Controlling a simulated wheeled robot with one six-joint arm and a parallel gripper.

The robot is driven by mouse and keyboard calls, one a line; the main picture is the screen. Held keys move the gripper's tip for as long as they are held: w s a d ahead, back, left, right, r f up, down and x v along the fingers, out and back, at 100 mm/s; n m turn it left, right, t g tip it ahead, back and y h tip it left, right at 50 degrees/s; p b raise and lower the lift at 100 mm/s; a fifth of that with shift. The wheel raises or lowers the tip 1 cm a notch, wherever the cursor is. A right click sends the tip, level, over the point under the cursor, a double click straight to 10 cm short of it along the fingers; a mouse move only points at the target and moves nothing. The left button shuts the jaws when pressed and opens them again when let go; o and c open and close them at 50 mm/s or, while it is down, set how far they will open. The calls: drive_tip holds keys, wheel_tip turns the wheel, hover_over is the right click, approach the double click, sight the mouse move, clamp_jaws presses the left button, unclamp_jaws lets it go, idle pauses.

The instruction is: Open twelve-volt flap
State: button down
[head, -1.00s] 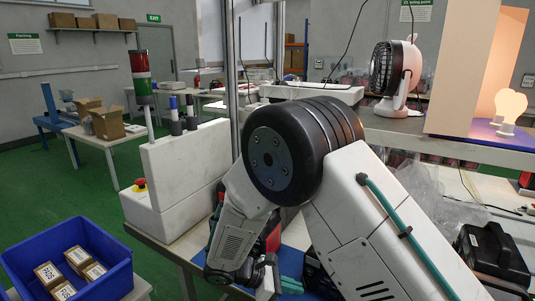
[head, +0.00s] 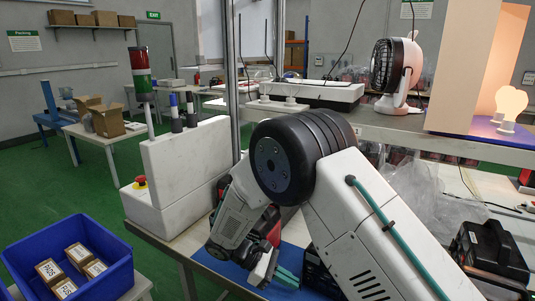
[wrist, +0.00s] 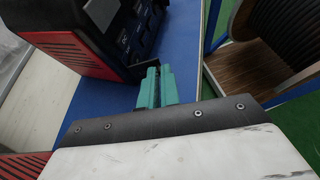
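The power station (wrist: 85,32) stands at the upper left of the wrist view, black with red ribbed sides. Its dark front panel (wrist: 150,28) faces right, with sockets and controls seen at a steep angle. A thin black piece (wrist: 123,48) stands out at the panel's lower edge; I cannot tell whether it is the twelve-volt flap. My gripper (wrist: 158,86) has teal fingers side by side, seemingly shut with nothing visible between them, just below the panel in the picture. In the head view my arm hides most of the power station (head: 268,225); the teal fingers (head: 288,278) show beside it.
A blue mat (wrist: 186,30) lies under the power station. A blue bin (head: 68,262) with small boxes stands at lower left. A white housing with an emergency stop (head: 140,182) is left of my arm. A black case (head: 490,252) sits at right.

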drive_tip(key=c, duration=1.7)
unclamp_jaws()
drive_tip(key=s+a+r, duration=0.3)
drive_tip(key=s, duration=0.1)
